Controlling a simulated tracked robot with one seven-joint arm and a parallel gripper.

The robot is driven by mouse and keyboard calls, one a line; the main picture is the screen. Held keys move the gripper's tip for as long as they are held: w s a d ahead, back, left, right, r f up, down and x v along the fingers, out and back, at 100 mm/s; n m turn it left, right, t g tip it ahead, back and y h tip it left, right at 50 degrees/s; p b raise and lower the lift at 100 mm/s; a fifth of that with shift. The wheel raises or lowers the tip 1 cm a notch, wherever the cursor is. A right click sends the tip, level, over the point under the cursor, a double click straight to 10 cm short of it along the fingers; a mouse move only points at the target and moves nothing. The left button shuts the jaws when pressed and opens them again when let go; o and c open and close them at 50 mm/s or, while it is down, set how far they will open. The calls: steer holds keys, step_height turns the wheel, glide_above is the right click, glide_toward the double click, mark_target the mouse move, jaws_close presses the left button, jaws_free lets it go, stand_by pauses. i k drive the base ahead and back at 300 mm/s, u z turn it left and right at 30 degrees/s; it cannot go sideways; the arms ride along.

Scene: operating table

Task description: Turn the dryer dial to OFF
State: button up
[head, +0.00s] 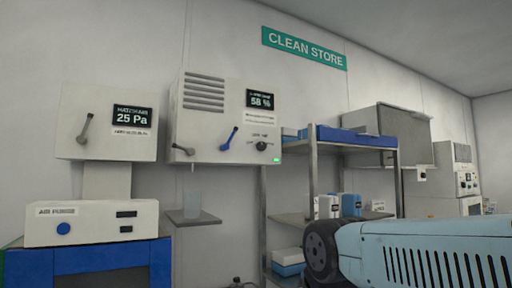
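A white wall unit (190,124) with vents and a "58 %" display (260,99) hangs left of centre. It appears to be the dryer. A small dark round dial (261,146) sits low on its right front, under a tiny label that I cannot read. The dial's pointer setting is too small to tell. A green light (276,159) is lit near the dial. A blue lever (229,138) is left of the dial, and a grey lever (183,149) is farther left. My gripper is not in view, and nothing is seen touching the dial.
A light-blue arm link of mine fills the lower right. A "25 Pa" panel (100,110) hangs at left, above a white box (90,222). Metal shelving (398,175) with boxes is right of the dryer.

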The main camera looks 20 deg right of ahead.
mark_target(261, 146)
steer(key=u, duration=0.05)
steer(key=i, duration=1)
steer(key=z, duration=0.05)
